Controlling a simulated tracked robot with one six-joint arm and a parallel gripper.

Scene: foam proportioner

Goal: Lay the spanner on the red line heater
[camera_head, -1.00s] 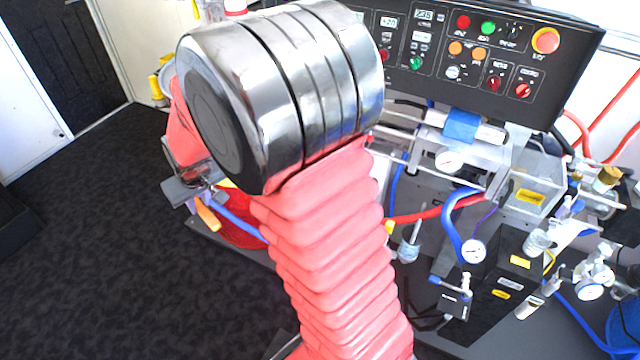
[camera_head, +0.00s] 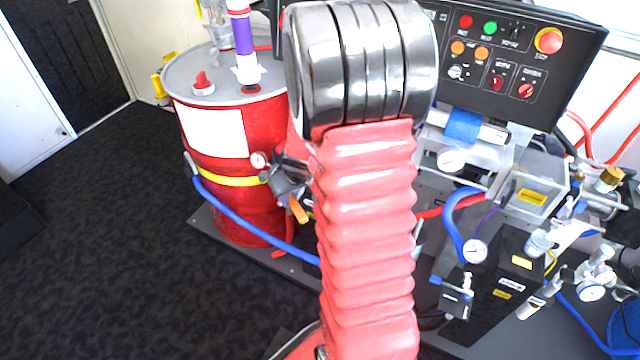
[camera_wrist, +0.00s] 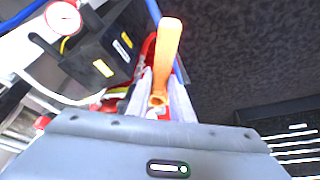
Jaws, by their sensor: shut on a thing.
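My gripper (camera_wrist: 160,108) is shut on the spanner, whose orange handle (camera_wrist: 167,55) sticks out beyond the fingers in the wrist view. The rest of the spanner is hidden at the fingers. In the head view my gripper (camera_head: 290,182) is partly behind my red-sleeved arm, in front of the red drum, with the orange handle (camera_head: 298,209) pointing down. I cannot tell for sure which unit is the red line heater. A black box (camera_head: 486,300) with yellow and grey labels stands at the right, apart from my gripper; a similar labelled box (camera_wrist: 88,46) shows upper left in the wrist view.
A red drum (camera_head: 232,226) with a yellow band stands left of my arm, a blue hose (camera_head: 240,218) across its front. The control panel (camera_head: 560,75) is at the back right. Gauges, hoses and fittings crowd the right. Dark floor at left is clear.

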